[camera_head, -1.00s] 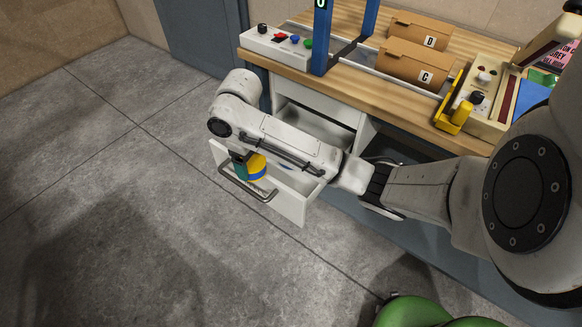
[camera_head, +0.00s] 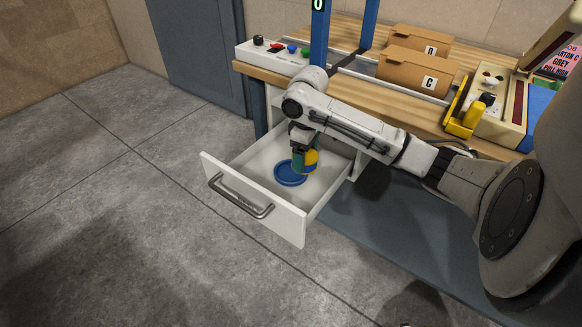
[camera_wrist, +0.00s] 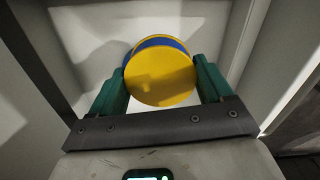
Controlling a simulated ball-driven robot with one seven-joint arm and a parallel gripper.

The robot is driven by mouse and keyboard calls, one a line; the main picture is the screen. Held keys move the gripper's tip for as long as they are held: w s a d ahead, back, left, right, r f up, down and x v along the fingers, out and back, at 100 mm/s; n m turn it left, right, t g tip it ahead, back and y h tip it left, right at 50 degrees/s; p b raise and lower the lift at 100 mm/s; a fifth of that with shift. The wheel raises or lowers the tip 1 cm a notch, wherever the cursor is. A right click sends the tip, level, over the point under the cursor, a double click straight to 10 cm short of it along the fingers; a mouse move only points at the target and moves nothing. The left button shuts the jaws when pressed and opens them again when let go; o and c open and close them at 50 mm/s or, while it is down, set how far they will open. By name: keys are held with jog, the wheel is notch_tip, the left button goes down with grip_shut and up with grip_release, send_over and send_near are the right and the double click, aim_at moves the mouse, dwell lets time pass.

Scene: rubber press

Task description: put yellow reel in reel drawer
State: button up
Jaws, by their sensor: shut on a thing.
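The yellow reel (camera_head: 312,158) is held on its edge between my gripper's green fingers (camera_head: 301,164). In the wrist view, the round yellow face of the reel (camera_wrist: 161,76) fills the gap between the fingertips, with a blue band and more yellow behind it. My gripper is shut on the reel, pointing down over the open reel drawer (camera_head: 255,203). The drawer is white with a grey bar handle. A round blue dish-like thing (camera_head: 290,173) lies on its floor, just left of and below the reel. I cannot tell whether the reel touches it.
The wooden workbench (camera_head: 350,90) stands behind the drawer, with cardboard boxes (camera_head: 418,72), a button panel (camera_head: 272,56) and a yellow-handled device (camera_head: 463,121). The drawer's front and side walls stand close around my gripper. Open grey floor (camera_head: 110,215) lies left and in front.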

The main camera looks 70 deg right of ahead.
jog(key=b, duration=0.2)
send_over(291, 175)
notch_tip(291, 175, down, 7)
jog(key=shift+r, duration=0.15)
jog(key=f, duration=0.3)
jog(key=shift+w+d+f+b, duration=0.1)
jog(key=shift+d+f+b, duration=0.1)
jog(key=shift+b, duration=0.15)
jog(key=shift+f, duration=0.3)
jog(key=shift+a+f, duration=0.15)
jog(key=shift+f, duration=0.3)
jog(key=o, duration=1.1)
jog(key=shift+f, duration=0.15)
jog(key=shift+c, duration=0.2)
jog(key=shift+r, duration=0.45)
notch_tip(291, 175, up, 13)
jog(key=p, duration=0.2)
